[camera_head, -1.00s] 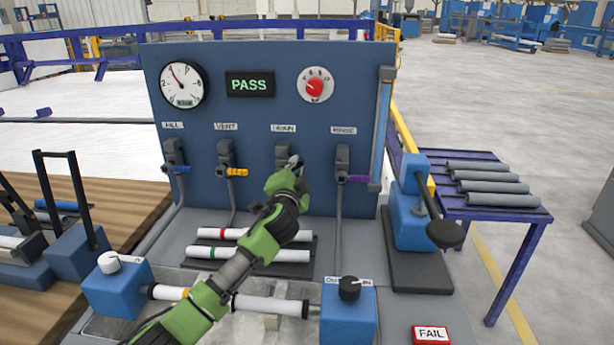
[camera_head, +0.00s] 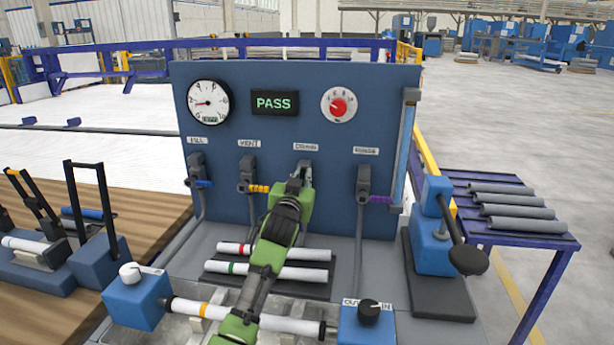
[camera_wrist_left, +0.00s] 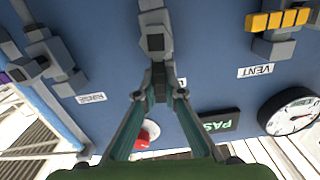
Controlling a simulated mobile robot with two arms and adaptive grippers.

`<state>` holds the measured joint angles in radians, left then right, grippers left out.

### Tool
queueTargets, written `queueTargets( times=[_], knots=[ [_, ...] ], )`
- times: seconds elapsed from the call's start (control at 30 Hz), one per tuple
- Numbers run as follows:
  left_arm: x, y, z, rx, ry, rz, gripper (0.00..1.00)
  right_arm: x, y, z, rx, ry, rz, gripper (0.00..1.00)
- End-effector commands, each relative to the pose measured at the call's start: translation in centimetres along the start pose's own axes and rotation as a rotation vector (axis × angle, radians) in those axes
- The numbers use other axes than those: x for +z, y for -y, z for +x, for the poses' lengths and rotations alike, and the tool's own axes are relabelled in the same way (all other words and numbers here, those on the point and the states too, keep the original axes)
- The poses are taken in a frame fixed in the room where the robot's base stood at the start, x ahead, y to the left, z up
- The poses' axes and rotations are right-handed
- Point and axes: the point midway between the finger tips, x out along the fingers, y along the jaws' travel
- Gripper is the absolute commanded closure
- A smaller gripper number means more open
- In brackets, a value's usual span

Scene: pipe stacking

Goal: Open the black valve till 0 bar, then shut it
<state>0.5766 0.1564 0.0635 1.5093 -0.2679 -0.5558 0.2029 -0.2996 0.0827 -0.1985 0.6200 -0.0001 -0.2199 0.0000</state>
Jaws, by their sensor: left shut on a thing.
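The black valve (camera_head: 306,170) is under the DRAIN label on the blue panel. My left gripper (camera_head: 297,183) covers its handle in the head view. In the left wrist view, which is upside down, the valve body (camera_wrist_left: 155,35) is straight ahead and the left gripper's fingertips (camera_wrist_left: 160,86) are closed on the valve's handle. The handle's exact angle is hard to tell. The round pressure gauge (camera_head: 208,102) has its needle pointing left, toward the low end; it also shows in the left wrist view (camera_wrist_left: 293,112). My right gripper is not in view.
A blue-handled valve (camera_head: 203,184), a yellow-handled valve (camera_head: 258,188) and a purple-handled valve (camera_head: 381,199) flank the black one. A green PASS display (camera_head: 274,102) and a red knob (camera_head: 338,105) are above. White pipes (camera_head: 275,250) lie below, under my left arm.

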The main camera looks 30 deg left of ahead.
Motion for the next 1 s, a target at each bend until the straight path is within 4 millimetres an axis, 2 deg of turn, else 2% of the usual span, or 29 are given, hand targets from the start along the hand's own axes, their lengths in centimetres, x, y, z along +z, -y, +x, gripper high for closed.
queueTargets(
  times=[0.3, 0.83, 0.9, 0.93, 1.0],
  knots=[
    [0.16, 0.62, 0.00, 0.000, 0.004, -0.118, 1.00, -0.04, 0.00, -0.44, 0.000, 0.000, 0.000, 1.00],
    [0.21, 0.74, 0.00, 0.000, 0.003, -0.144, 1.00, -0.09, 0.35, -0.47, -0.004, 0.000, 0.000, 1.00],
    [0.21, 0.74, 0.00, 0.000, 0.003, -0.143, 0.78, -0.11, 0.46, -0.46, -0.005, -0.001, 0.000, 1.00],
    [0.20, 0.74, 0.00, 0.000, 0.003, -0.143, 0.73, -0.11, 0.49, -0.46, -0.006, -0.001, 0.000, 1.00],
    [0.18, 0.74, 0.00, 0.000, 0.003, -0.142, 0.73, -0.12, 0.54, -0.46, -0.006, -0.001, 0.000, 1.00]
  ],
)
